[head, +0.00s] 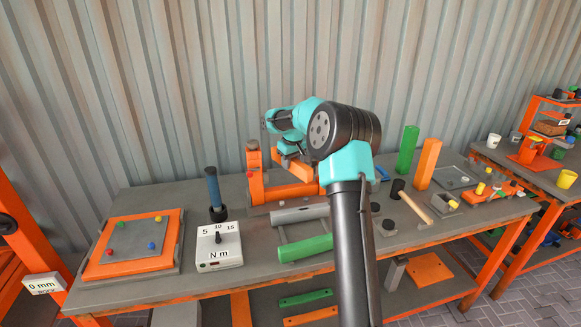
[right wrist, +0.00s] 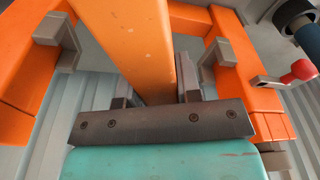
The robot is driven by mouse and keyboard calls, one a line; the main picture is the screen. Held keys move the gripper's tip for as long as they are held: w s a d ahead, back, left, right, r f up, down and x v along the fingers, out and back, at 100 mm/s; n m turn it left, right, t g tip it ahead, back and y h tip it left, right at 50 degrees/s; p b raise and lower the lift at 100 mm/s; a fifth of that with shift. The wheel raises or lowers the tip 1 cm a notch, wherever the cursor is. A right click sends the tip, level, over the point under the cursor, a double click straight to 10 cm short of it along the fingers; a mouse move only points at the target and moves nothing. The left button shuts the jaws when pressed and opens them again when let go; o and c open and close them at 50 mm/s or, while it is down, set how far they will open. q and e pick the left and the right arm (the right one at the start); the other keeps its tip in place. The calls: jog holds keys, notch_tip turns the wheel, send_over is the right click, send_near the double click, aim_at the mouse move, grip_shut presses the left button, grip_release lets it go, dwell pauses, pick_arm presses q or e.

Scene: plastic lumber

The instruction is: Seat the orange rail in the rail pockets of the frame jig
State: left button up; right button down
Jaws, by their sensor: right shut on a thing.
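In the right wrist view my right gripper (right wrist: 154,92) is shut on the orange rail (right wrist: 148,40), which runs away from the jaws toward the top edge. Orange parts of the frame jig (right wrist: 22,92), with grey brackets, show on both sides of the rail, which lies apart from these brackets in the picture. In the head view the jig (head: 254,168) stands at the back of the bench. My right gripper (head: 290,150) is over it, and my arm hides the jig's right part. Pocket contact cannot be told. My left gripper is not in view.
A red-knobbed lever (right wrist: 300,70) is close to the jig's right side in the wrist view. A blue-handled tool (head: 214,190) and a torque box (head: 219,246) stand left of the jig. A green bar (head: 305,247) lies in front. Green (head: 407,150) and orange (head: 427,164) blocks stand at right.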

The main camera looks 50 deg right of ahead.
jog(key=w+d, duration=0.2)
jog(key=shift+w+d+f, duration=0.15)
jog(key=shift+w+d, duration=0.05)
jog(key=shift+d, duration=0.2)
jog(key=shift+f, duration=1.75)
jog(key=shift+f, duration=0.6)
jog(key=c, duration=0.8)
grip_release()
